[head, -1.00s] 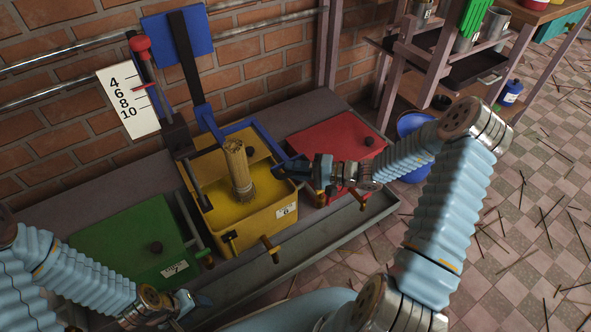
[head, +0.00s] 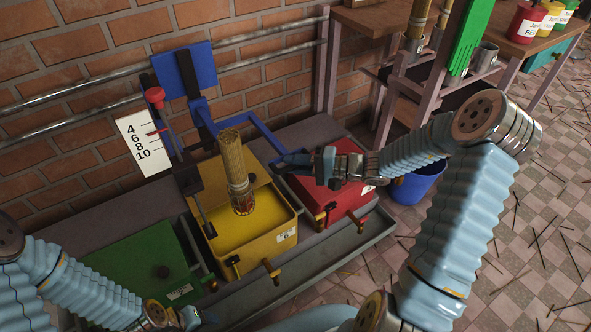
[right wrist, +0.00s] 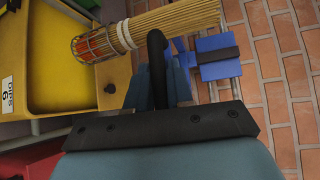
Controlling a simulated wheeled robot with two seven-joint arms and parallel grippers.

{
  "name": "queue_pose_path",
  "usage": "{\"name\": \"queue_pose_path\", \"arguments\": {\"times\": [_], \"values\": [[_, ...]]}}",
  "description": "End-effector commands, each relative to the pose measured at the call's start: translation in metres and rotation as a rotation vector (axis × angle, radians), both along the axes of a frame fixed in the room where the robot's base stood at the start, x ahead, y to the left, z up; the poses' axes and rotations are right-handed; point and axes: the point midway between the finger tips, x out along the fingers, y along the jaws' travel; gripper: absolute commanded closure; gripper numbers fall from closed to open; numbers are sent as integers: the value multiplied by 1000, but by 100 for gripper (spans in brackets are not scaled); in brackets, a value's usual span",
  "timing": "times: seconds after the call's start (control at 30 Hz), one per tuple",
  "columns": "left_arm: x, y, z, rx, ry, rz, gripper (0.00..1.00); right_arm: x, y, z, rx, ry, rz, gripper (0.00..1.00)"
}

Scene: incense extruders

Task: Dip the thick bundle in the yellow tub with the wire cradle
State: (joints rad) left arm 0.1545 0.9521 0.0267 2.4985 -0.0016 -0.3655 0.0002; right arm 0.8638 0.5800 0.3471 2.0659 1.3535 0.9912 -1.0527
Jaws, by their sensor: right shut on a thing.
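The thick bundle (head: 231,155) of pale sticks stands nearly upright over the yellow tub (head: 286,237). The wire cradle (head: 240,193) is around its lower end, which shows above the yellow liquid (head: 247,232); the right wrist view also shows the cradle (right wrist: 92,45) beside the tub wall (right wrist: 115,85). A blue lever frame (head: 262,131) runs from the post to my right gripper (head: 287,163). That gripper is shut on the lever's black handle (right wrist: 156,55); its fingertips partly hide the grip. My left gripper (head: 190,319) is low at the picture's bottom, its jaws unclear.
A green lidded tub (head: 135,262) stands left and a red one (head: 320,190) right of the yellow tub. A numbered scale (head: 144,148) is by the wall. A blue bucket (head: 418,183) and a shelf with jars (head: 523,22) are at right.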

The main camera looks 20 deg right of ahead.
Motion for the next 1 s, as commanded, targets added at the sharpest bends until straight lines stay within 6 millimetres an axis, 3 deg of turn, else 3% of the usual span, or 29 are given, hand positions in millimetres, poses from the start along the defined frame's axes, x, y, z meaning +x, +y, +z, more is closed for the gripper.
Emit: {"name": "queue_pose_path", "arguments": {"times": [0.33, 0.37, 0.5, 0.83, 1.0], "values": [[0, 0, 1, 0, 1, 0, 39, 0, 1, 3, 2, 0, 1, 100], [0, 0, 1, 0, 1, 0, 39, 0, 1, 3, 1, 1, 1, 77], [0, 0, 1, 0, 1, 0, 39, 0, 1, 3, 1, 1, 1, 58], [0, 0, 0, 0, 1, 0, 39, -2, -3, 3, -1, 1, -1, 58], [0, 0, -2, 1, 1, 1, 39, -18, -25, 6, -2, 0, -5, 58]]}}
